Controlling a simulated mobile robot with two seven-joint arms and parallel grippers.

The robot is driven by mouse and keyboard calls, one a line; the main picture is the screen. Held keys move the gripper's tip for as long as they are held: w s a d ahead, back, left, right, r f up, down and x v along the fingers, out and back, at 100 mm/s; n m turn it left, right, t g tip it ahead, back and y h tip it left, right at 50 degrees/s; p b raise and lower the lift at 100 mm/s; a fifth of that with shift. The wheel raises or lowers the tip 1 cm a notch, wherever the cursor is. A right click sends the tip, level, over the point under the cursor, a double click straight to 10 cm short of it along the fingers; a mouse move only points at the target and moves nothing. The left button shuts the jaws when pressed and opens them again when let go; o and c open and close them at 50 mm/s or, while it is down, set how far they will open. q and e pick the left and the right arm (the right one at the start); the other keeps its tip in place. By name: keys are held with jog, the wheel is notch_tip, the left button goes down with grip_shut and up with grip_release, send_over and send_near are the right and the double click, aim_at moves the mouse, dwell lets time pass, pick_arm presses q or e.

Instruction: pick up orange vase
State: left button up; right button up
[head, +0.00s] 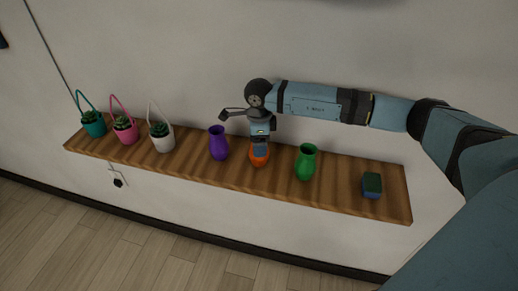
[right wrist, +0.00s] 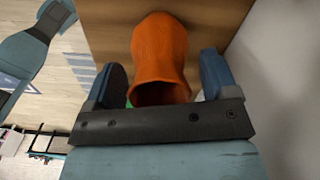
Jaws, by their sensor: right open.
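The orange vase (head: 259,158) stands on the wooden shelf between the purple vase (head: 218,143) and the green vase (head: 306,162). In the head view my right gripper (head: 260,148) is over it and hides its upper part. In the right wrist view the orange vase (right wrist: 160,60) lies between the two blue fingers of my right gripper (right wrist: 162,85), its dark mouth toward the palm. The fingers are open, one on each side of the vase; whether either touches it I cannot tell. My left gripper is not in view.
The wooden shelf (head: 385,200) runs along a white wall. Three small potted plants in a teal basket (head: 94,124), a pink basket (head: 125,131) and a white basket (head: 162,139) stand at its left. A dark green and blue block (head: 372,185) lies at the right end.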

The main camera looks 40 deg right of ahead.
jog(key=c, duration=1)
